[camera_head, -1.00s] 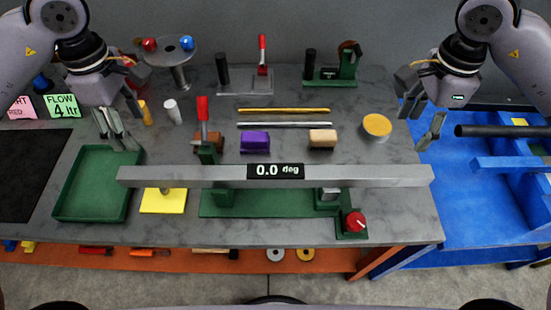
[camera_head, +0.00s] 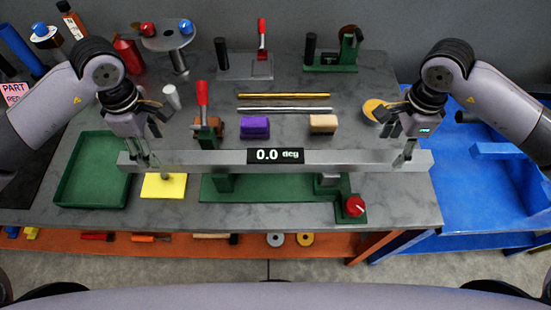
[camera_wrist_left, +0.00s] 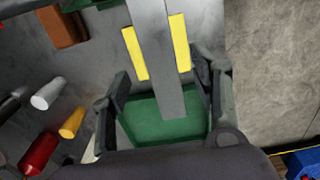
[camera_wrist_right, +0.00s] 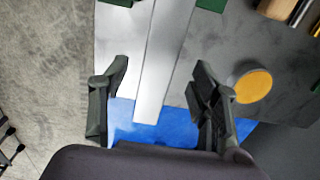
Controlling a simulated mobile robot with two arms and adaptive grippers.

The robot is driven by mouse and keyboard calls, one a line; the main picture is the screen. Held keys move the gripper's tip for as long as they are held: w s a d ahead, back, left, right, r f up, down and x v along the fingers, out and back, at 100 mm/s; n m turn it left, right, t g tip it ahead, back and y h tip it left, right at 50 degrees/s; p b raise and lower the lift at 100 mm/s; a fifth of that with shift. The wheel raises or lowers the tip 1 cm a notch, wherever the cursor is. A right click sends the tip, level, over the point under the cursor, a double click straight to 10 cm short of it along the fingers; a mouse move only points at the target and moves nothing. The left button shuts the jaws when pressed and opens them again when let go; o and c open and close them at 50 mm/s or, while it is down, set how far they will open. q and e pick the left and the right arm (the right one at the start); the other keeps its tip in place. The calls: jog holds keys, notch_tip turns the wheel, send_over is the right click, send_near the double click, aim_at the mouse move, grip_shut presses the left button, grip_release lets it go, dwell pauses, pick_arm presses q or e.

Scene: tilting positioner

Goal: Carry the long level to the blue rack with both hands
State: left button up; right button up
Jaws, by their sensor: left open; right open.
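The long level (camera_head: 345,160) is a grey bar with a display reading 0.0 deg. It lies level across the green tilting positioner (camera_head: 260,188), which has a red knob (camera_head: 355,206). My left gripper (camera_head: 143,158) is open over the level's left end; in the left wrist view the bar (camera_wrist_left: 155,50) runs between the open fingers (camera_wrist_left: 162,100). My right gripper (camera_head: 405,155) is open over the right end; in the right wrist view the bar (camera_wrist_right: 160,65) passes between its fingers (camera_wrist_right: 158,98). The blue rack (camera_head: 470,185) stands at the right.
A green tray (camera_head: 92,178) and yellow pad (camera_head: 163,187) lie at the left of the table. Purple (camera_head: 255,130) and tan (camera_head: 323,124) blocks and rods (camera_head: 284,97) lie behind the level. A red-handled clamp (camera_head: 202,95) rises close behind the bar.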

aim_at(160, 157)
pick_arm(q)
notch_tip(160, 157, down, 6)
jog(key=shift+r, duration=0.15)
pick_arm(e)
notch_tip(160, 157, down, 6)
jog(key=shift+r, duration=0.15)
pick_arm(q)
jog(key=shift+c, duration=0.6)
pick_arm(e)
jog(key=shift+c, duration=0.6)
pick_arm(q)
grip_shut()
pick_arm(e)
grip_shut()
